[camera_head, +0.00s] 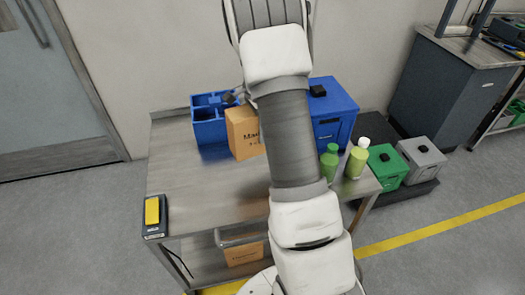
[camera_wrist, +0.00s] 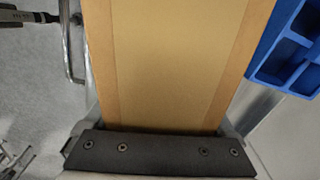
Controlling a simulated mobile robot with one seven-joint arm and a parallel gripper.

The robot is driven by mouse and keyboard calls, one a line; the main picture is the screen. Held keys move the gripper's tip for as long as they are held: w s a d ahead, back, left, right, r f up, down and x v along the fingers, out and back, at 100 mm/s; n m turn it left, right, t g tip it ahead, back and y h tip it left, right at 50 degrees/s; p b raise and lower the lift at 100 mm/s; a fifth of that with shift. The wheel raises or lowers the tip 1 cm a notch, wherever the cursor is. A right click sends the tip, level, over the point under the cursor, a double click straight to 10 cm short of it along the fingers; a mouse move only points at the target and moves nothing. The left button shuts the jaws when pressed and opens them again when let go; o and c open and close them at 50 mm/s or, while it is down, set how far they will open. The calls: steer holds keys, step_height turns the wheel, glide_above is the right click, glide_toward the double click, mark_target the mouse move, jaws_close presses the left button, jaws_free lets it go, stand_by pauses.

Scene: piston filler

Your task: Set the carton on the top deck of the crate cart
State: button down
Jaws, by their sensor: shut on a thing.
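The orange-brown carton (camera_head: 243,133) is over the back of the top deck (camera_head: 180,178) of a two-level metal cart, between a blue divided bin and a blue box. It also fills the middle of the wrist view (camera_wrist: 168,65), with lighter and darker bands along it. My gripper (camera_wrist: 160,135) is shut on the carton, its dark screwed plate against the near end. In the head view my arm hides most of the gripper and the carton's right side. I cannot tell whether the carton's bottom touches the deck.
The blue divided bin (camera_head: 208,127) stands left of the carton, the blue box (camera_head: 335,115) right. Two green bottles (camera_head: 329,160) (camera_head: 357,158) stand at the right. A yellow-topped device (camera_head: 153,212) is at the front left corner. Another carton (camera_head: 245,254) sits on the lower shelf. The deck's left part is clear.

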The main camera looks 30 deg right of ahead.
steer(key=shift+w+d+f+m, duration=0.1)
steer(key=shift+d+f+m, duration=0.05)
steer(key=shift+d+m, duration=0.35)
steer(key=shift+w+d+f+m, duration=0.1)
steer(key=shift+d+f+m, duration=0.05)
steer(key=shift+d+m, duration=0.3)
steer(key=shift+s+d+f, duration=0.15)
steer(key=shift+s+a+f+b, duration=0.3)
steer(key=shift+s+a+f, duration=1.05)
steer(key=shift+f, duration=0.45)
steer(key=shift+s+a+f+b, duration=0.25)
steer(key=shift+s+a+f, duration=1.1)
steer(key=shift+f, duration=0.45)
steer(key=shift+s+a+f+b, duration=0.3)
steer(key=shift+s+a+f, duration=1.05)
steer(key=shift+f, duration=0.45)
steer(key=shift+f, duration=0.15)
jaws_free()
